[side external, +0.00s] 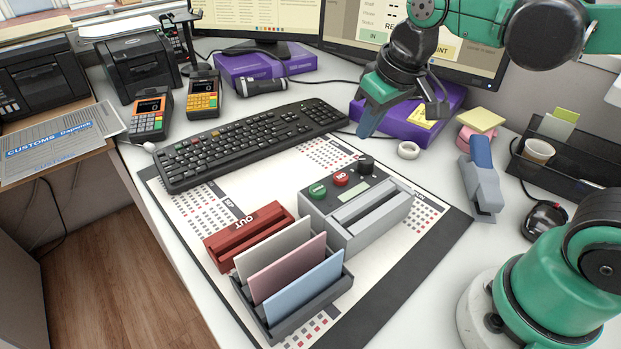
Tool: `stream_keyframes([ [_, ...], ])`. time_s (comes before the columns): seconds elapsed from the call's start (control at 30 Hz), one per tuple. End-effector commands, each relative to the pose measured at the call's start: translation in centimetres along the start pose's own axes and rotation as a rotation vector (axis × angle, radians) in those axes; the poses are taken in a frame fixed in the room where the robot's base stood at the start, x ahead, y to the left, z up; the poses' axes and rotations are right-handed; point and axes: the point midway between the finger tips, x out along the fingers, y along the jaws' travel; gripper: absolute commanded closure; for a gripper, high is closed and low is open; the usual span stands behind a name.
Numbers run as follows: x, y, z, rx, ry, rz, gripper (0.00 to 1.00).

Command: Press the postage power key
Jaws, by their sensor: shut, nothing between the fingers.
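The grey postage machine (356,212) sits on the desk mat at the centre of the side external view. Its top carries a green key (317,189), a red key (341,179) with white lettering and a black knob (365,163). The lettering is too small to read surely, so I cannot tell which is the power key. My gripper (367,124) hangs above and behind the machine, near the right end of the keyboard. It is shut and empty, its blue fingers pointing down, apart from the keys.
A red OUT box (249,237) and a dark rack (305,304) holding envelopes stand beside the machine. The keyboard (250,143) lies behind. A purple box (405,125), tape roll (408,150) and blue-grey stapler (482,180) are to the right.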

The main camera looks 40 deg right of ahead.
Motion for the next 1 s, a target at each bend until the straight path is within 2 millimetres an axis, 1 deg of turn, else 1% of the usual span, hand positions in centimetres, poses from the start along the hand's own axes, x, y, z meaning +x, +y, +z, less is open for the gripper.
stream_keyframes([
  [0.03, -0.1, -0.3, -0.8, -0.010, -0.059, -0.003, 1.00],
  [0.2, 0.2, -1.0, -2.4, -0.033, -0.239, -0.007, 1.00],
  [0.4, 0.5, -1.4, -3.0, -0.044, -0.331, -0.008, 1.00],
  [0.57, 1.6, -1.4, -2.7, -0.045, -0.337, -0.007, 1.00],
  [0.8, 4.8, -1.4, -1.6, -0.044, -0.334, -0.007, 1.00],
  [1.0, 6.9, -1.4, -0.9, -0.044, -0.333, -0.007, 1.00],
])
